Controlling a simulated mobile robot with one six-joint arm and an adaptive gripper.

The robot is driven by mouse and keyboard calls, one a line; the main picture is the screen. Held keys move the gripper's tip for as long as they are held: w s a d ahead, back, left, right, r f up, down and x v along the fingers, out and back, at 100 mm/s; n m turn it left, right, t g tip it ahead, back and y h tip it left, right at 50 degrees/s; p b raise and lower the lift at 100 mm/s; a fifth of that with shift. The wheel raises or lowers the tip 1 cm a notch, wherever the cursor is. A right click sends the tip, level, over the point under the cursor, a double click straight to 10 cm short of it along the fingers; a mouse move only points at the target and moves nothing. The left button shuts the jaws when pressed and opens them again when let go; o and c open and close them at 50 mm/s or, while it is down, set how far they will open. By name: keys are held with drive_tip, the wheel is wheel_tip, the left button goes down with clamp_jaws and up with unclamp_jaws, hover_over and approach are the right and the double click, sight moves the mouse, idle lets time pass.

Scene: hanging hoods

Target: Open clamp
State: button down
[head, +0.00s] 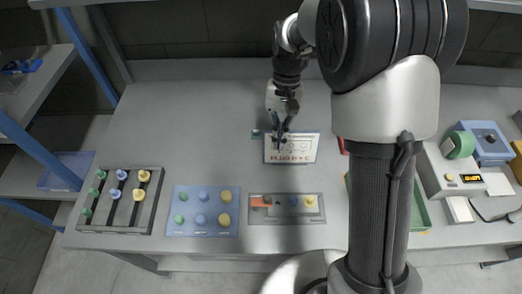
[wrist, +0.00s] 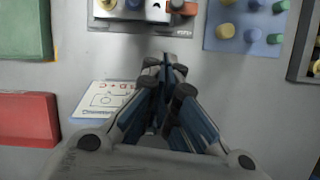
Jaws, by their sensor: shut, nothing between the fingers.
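What looks like the clamp is an orange-handled piece (head: 262,201) on a grey board (head: 287,219) near the bench's front edge. In the wrist view an orange part (wrist: 183,8) and a light metal block (wrist: 157,12) show at the top edge, partly cut off. I cannot tell the clamp's exact position. My gripper (head: 281,143) is shut and empty, over the white card with red print (head: 302,151), behind the grey board and apart from it. The wrist view shows the closed fingers (wrist: 166,68) below the board.
A blue board with knobs (head: 203,230) and a peg rack (head: 121,228) lie to the left. A green tray (head: 421,218) and a grey device with a display (head: 453,179) stand right. A red box (wrist: 22,120) shows in the wrist view. The back left bench is clear.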

drive_tip(key=shift+w+a+f, duration=0.2)
drive_tip(key=shift+a+f, duration=0.05)
drive_tip(key=shift+f, duration=0.2)
drive_tip(key=shift+w+a+f, duration=0.15)
drive_tip(key=shift+a+f, duration=0.1)
drive_tip(key=shift+f, duration=0.2)
drive_tip(key=shift+f, duration=0.1)
drive_tip(key=b, duration=0.3)
approach(262, 200)
drive_tip(key=w+f, duration=0.1)
drive_tip(key=w+d+f, duration=0.1)
drive_tip(key=w+f, duration=0.1)
drive_tip(key=w+d+f, duration=0.1)
drive_tip(key=f, duration=0.1)
drive_tip(key=shift+w+d, duration=0.25)
drive_tip(key=shift+w, duration=0.05)
drive_tip(key=shift+s+a+b, duration=0.2)
drive_tip(key=shift+s+b, duration=0.15)
drive_tip(key=shift+s, duration=0.6)
drive_tip(key=shift+s+a+b, duration=0.2)
drive_tip(key=shift+s+b, duration=0.15)
drive_tip(key=shift+s, duration=0.6)
drive_tip(key=shift+r, duration=0.1)
